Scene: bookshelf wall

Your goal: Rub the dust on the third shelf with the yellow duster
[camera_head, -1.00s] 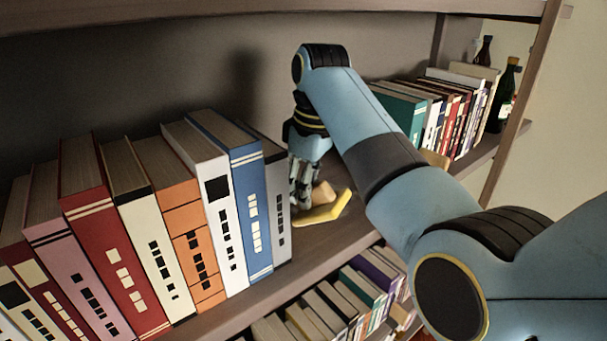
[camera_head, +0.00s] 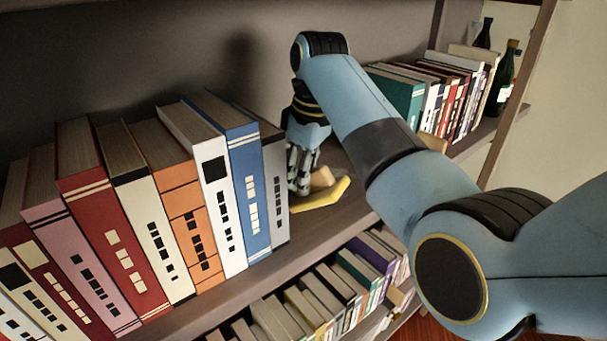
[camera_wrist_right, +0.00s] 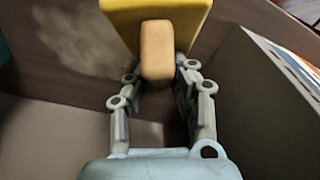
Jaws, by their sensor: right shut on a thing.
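The yellow duster (camera_head: 325,195) lies flat against the shelf board, with its tan wooden handle (camera_head: 321,179) on top. My right gripper (camera_head: 302,180) points down and is shut on the handle. In the right wrist view, the two fingers (camera_wrist_right: 157,85) clasp the handle (camera_wrist_right: 157,50), and the yellow pad (camera_wrist_right: 135,18) shows beyond it. A smoky grey patch of dust (camera_wrist_right: 85,45) lies on the shelf board to the left of the duster in the wrist view. In the head view my arm hides part of the shelf. My left gripper is not in view.
A row of upright books (camera_head: 185,200) stands close to the left of the gripper. More books (camera_head: 440,95) and dark bottles (camera_head: 503,78) stand at the right. A lower shelf holds books (camera_head: 330,290). The shelf between the book rows is largely free.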

